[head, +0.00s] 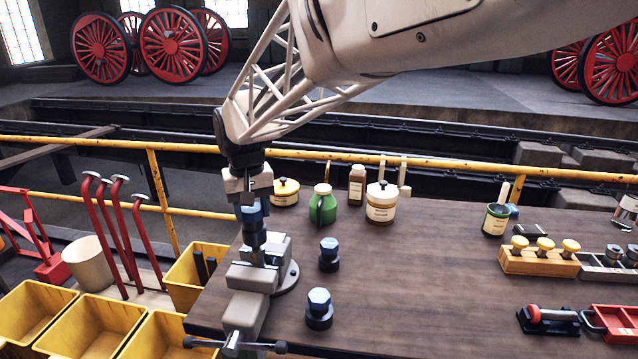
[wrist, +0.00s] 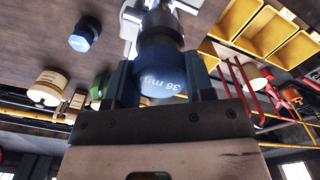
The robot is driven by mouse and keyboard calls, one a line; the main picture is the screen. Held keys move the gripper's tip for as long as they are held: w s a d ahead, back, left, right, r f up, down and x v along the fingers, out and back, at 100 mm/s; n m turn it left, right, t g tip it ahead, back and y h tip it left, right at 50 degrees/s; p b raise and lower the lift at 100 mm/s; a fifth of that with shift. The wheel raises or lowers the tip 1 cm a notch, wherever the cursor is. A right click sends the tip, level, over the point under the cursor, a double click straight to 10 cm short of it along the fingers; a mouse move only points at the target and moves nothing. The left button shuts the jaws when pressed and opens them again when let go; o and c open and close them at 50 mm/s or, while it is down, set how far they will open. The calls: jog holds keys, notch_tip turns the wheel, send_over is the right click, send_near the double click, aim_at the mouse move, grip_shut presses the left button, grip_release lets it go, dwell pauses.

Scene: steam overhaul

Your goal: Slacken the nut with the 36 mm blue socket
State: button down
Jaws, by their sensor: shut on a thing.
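My gripper (head: 250,192) points down over the bench vise (head: 250,278) at the left end of the bench. It is shut on a blue socket (head: 252,212). In the wrist view the blue socket (wrist: 160,78) shows white "36 mm" lettering between my two dark fingers (wrist: 158,88). The socket's dark lower part lines up with a dark piece at the vise jaws. No nut can be made out there, and I cannot tell whether the socket sits on one. Two other blue-topped sockets, one farther back (head: 329,250) and one nearer (head: 319,302), stand on the bench right of the vise.
A green can (head: 322,206) and a cream pot (head: 381,203) stand behind the vise. A yellow rack (head: 538,262) and a red tray (head: 615,322) lie to the right. Yellow bins (head: 85,325) stand left of the bench. The bench middle is clear.

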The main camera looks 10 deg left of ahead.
aim_at(253, 223)
jog(key=shift+f, duration=1.85)
dwell(0.6)
jog(key=c, duration=1.2)
grip_release()
grip_shut()
jog(key=shift+n, duration=2.1)
jog(key=n, duration=0.2)
jog(key=shift+n, duration=1)
